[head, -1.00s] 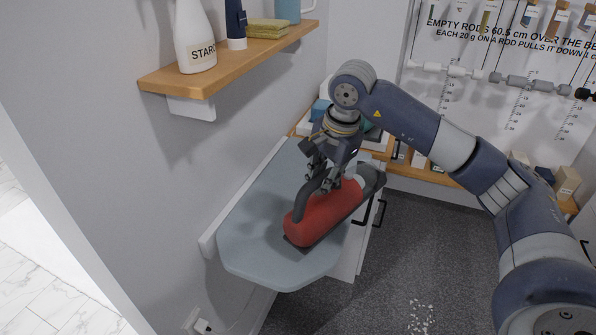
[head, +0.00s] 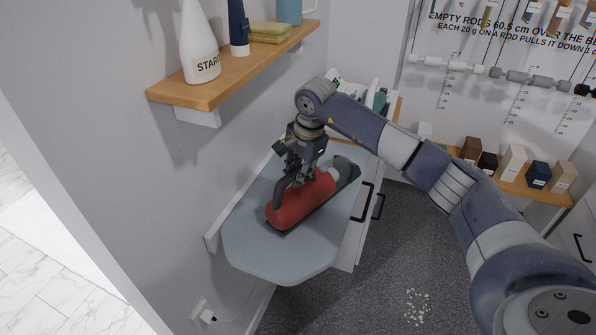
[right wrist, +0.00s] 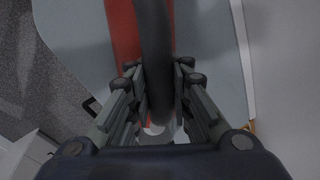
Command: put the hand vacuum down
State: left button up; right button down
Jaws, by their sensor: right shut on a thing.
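The hand vacuum (head: 308,200) has a red body, a dark arched handle and a dark nozzle end. In the head view it lies over the grey-blue drop-leaf board (head: 264,257), at or just above its surface; I cannot tell whether it touches. My right gripper (head: 297,176) is shut on its handle from above. In the right wrist view the dark handle (right wrist: 154,45) runs between the fingers of the gripper (right wrist: 160,85), with the red body (right wrist: 122,32) beside it. My left gripper is not in view.
A wooden wall shelf (head: 232,80) holds a starch bottle (head: 198,45), a dark blue bottle (head: 238,28) and sponges (head: 271,33). Small blocks (head: 512,160) stand on a low ledge at the right. White crumbs (head: 417,306) lie on the grey carpet. The board's front part is clear.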

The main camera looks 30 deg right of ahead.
jog(key=shift+w+f, duration=0.1)
jog(key=shift+f, duration=0.1)
jog(key=c, duration=1.5)
grip_release()
jog(key=shift+f, duration=0.15)
jog(key=shift+o, duration=0.2)
jog(key=shift+r, duration=0.3)
jog(key=b+v, duration=0.3)
jog(key=v, duration=0.8)
jog(key=shift+s+r, duration=0.2)
jog(key=shift+r, duration=0.15)
